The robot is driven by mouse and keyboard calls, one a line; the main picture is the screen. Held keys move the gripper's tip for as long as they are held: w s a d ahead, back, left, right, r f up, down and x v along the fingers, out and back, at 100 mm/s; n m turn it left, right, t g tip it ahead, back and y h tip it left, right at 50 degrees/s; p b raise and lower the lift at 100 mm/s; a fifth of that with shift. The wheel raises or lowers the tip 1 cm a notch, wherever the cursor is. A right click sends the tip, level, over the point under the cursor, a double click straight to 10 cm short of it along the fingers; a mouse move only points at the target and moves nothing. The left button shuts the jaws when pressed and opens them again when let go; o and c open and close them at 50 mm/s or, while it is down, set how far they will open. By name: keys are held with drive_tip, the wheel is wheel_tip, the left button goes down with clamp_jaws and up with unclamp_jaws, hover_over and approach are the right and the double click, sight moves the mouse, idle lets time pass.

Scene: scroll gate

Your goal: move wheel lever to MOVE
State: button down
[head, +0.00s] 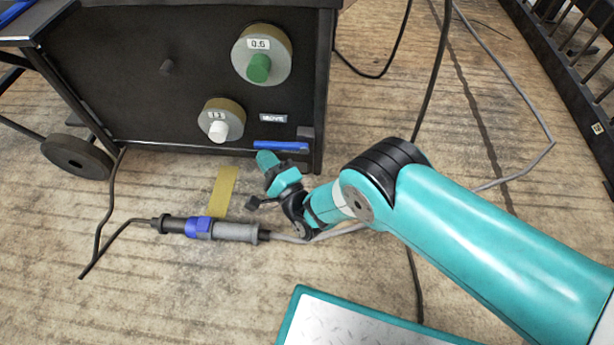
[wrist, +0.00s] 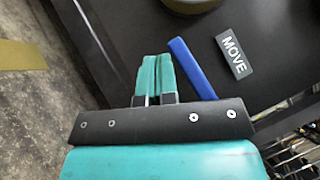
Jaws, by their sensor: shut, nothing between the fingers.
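The wheel lever is a blue bar (head: 280,146) low on the front of the black cabinet (head: 140,60), near its lower right corner. A MOVE label (head: 273,118) sits just above it. In the wrist view the blue lever (wrist: 193,69) lies slanted between my fingers and the MOVE label (wrist: 234,56). My gripper (head: 266,158) is just below the lever's left part in the head view. In the wrist view my gripper (wrist: 155,60) has its teal fingers together, empty, left of the lever. I cannot tell whether they touch it.
Two round dials, a green-knobbed one (head: 260,55) and a white-knobbed one (head: 221,122), stick out of the cabinet above. A cable connector (head: 210,228) and yellow tape (head: 223,190) lie on the floor. A wheel (head: 77,158) is at the left. Cables run along the right.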

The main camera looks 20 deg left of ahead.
drive_tip(key=shift+a+r+m+t, duration=0.15)
drive_tip(key=shift+r+m+t, duration=0.25)
drive_tip(key=shift+r+m, duration=0.25)
drive_tip(key=shift+s, duration=0.1)
drive_tip(key=p+v, duration=0.7)
drive_tip(key=v, duration=0.5)
drive_tip(key=shift+f, duration=0.2)
drive_tip(key=shift+a, duration=0.1)
